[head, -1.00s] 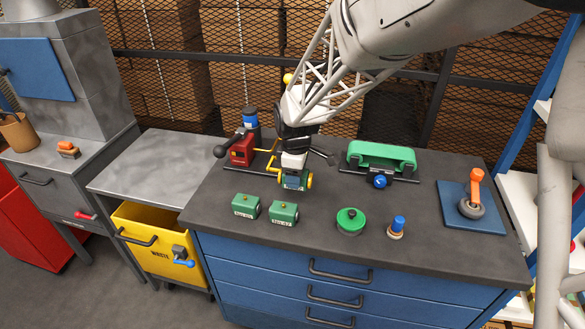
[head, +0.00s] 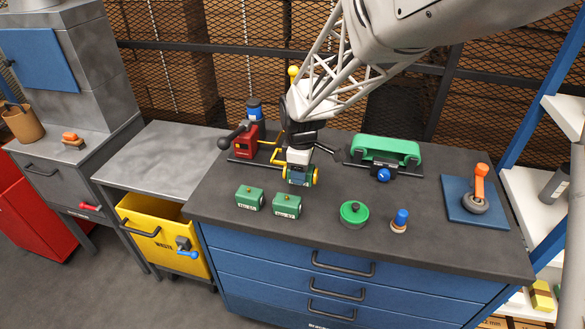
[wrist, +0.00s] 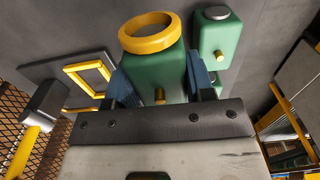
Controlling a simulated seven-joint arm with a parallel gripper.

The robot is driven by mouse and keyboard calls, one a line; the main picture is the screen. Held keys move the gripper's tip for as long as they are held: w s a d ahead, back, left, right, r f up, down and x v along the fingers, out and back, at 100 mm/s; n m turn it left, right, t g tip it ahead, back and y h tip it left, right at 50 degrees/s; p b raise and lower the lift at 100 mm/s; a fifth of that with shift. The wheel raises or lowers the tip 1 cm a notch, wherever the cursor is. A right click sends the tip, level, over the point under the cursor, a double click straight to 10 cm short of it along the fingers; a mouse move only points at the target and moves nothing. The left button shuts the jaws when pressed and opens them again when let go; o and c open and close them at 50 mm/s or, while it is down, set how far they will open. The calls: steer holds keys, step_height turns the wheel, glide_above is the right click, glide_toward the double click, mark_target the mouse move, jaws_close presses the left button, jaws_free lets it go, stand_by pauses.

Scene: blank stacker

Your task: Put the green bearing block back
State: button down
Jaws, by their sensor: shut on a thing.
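My gripper (head: 299,168) is shut on a green bearing block (head: 298,180) with a yellow ring on one side. In the wrist view the held block (wrist: 155,75) sits between the two blue-grey fingers, its yellow ring at the top. It is just above or on the dark bench top; I cannot tell which. Two similar green blocks with labels, a left one (head: 250,198) and a right one (head: 287,205), stand in front of it on the bench. A yellow square frame (head: 277,158) on a dark plate lies just behind and left of it.
A red device (head: 245,146) with a black-knobbed lever stands at back left. A green-topped fixture (head: 385,150) is at back right. A round green lid (head: 354,213) and a blue-topped peg (head: 400,220) stand front right. A yellow waste bin (head: 160,232) is left of the drawers.

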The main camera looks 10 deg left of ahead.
steer(key=shift+r, duration=0.1)
steer(key=s+a+r+n, duration=0.2)
steer(key=a+r+n, duration=0.1)
steer(key=a, duration=0.4)
steer(key=s+a+r+n, duration=0.2)
steer(key=a+r, duration=0.3)
steer(key=a, duration=0.3)
steer(key=s+a+r+n, duration=0.2)
steer(key=a+r+n, duration=0.2)
steer(key=a, duration=0.4)
steer(key=shift+s, duration=0.25)
step_height(320, 180, down, 14)
steer(key=shift+f, duration=0.1)
stand_by(0.3)
steer(key=shift+f, duration=1.9)
steer(key=shift+f, duration=0.15)
